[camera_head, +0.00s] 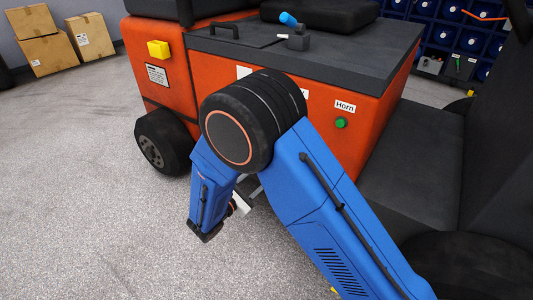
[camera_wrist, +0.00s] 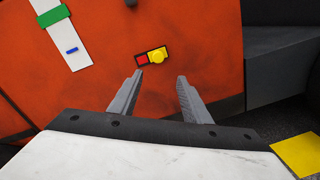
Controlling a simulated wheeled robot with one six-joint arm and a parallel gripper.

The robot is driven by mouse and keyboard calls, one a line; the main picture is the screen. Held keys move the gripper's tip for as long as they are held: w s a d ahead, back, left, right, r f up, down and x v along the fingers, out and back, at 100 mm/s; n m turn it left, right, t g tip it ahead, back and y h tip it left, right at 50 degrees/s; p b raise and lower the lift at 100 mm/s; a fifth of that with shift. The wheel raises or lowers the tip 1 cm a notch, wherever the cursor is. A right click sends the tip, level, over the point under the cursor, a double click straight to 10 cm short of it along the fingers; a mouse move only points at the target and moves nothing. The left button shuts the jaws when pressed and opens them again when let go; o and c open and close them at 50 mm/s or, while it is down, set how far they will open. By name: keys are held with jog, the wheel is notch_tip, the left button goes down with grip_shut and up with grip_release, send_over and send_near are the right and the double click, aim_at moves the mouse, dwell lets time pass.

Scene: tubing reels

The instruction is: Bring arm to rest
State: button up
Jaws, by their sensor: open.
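My blue arm shows in the head view, bent at a large black joint, with its forearm hanging down beside the orange vehicle (camera_head: 345,105). My gripper (camera_wrist: 160,77) shows in the wrist view, its two grey fingers apart with nothing between them. It points at the orange panel (camera_wrist: 195,50) of the vehicle. A yellow round button (camera_wrist: 157,57) with a red patch (camera_wrist: 142,60) beside it sits on that panel, just beyond the fingertips in the picture. I cannot tell whether the fingertips touch the panel. In the head view the fingers are hidden or too small to make out.
A white strip (camera_wrist: 72,52) with a green slider (camera_wrist: 54,16) is on the panel. The vehicle has a black wheel (camera_head: 165,142), a green button (camera_head: 341,123) and a blue-tipped lever (camera_head: 289,19). Cardboard boxes (camera_head: 50,52) stand back left. Grey floor (camera_head: 75,190) at left is clear.

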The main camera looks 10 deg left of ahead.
jog(key=s+d+r+m+g+h, duration=0.15)
jog(key=d+r+m+g, duration=0.3)
jog(key=d, duration=0.65)
jog(key=s+d+r+m+g, duration=0.2)
jog(key=d+r+m+g, duration=0.25)
jog(key=d, duration=0.55)
jog(key=s+d+r+m+g, duration=0.25)
jog(key=d+r, duration=0.25)
jog(key=d, duration=0.6)
jog(key=s+d+r+m+g+y, duration=0.3)
jog(key=s+d+m+y, duration=0.25)
jog(key=s+d, duration=0.45)
jog(key=s+r+m+t+y, duration=0.3)
jog(key=s+m+y, duration=0.2)
jog(key=s, duration=0.6)
jog(key=shift+s+d+r+m+t, duration=0.2)
jog(key=shift+s+m+t, duration=0.2)
jog(key=shift+m, duration=0.9)
